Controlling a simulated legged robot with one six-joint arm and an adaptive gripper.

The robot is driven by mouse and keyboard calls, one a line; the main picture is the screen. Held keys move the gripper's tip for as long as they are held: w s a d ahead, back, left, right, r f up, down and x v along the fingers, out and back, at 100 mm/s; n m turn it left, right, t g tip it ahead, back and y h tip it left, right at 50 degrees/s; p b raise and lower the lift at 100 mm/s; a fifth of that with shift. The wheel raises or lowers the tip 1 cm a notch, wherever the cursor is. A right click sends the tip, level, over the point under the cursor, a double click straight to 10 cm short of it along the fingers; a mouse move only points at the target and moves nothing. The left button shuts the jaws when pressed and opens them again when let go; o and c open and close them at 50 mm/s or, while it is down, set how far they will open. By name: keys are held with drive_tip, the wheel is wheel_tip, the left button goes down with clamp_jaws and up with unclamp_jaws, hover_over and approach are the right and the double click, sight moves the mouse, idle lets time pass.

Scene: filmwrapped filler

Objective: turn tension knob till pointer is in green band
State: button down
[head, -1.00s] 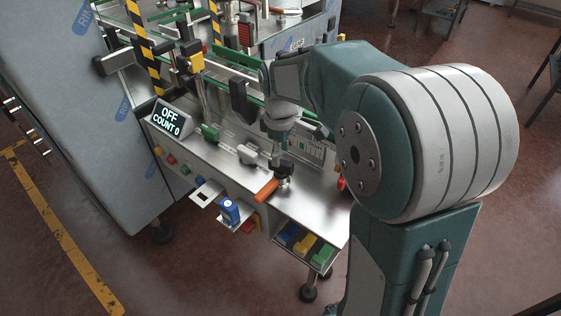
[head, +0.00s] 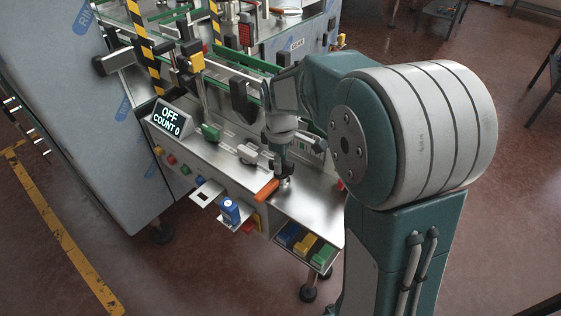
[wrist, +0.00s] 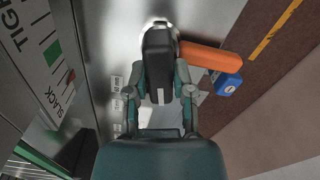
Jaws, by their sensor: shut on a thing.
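My gripper (head: 283,165) points down at the bench top and is shut on a black knob (wrist: 158,55), which shows between my fingers in the wrist view. An orange lever (wrist: 215,57) sticks out to the right beside the knob; it also shows in the head view (head: 266,189). I cannot tell whether it is part of the knob. A tension scale (wrist: 42,62) at the left of the wrist view reads TIGHT near the top and SLACK lower down. It has a green band (wrist: 52,53). A small red mark (wrist: 70,75) is outside the green, nearer SLACK; it may be the pointer.
A display (head: 170,120) reads OFF and COUNT 0. A blue padlock-like block (head: 230,211) sits on a small shelf below the lever. An open drawer (head: 288,226) holds coloured blocks. A grey fitting (head: 248,153) stands left of my gripper. Open floor lies in front.

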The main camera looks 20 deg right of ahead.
drive_tip(key=m, duration=0.4)
drive_tip(key=shift+f+m, duration=0.1)
drive_tip(key=shift+m, duration=0.2)
drive_tip(key=m, duration=1)
drive_tip(key=shift+m, duration=0.4)
drive_tip(key=m, duration=0.4)
drive_tip(key=shift+d, duration=0.1)
drive_tip(key=shift+s+m, duration=0.1)
drive_tip(key=shift+m, duration=0.2)
drive_tip(key=shift+c, duration=2.4)
unclamp_jaws()
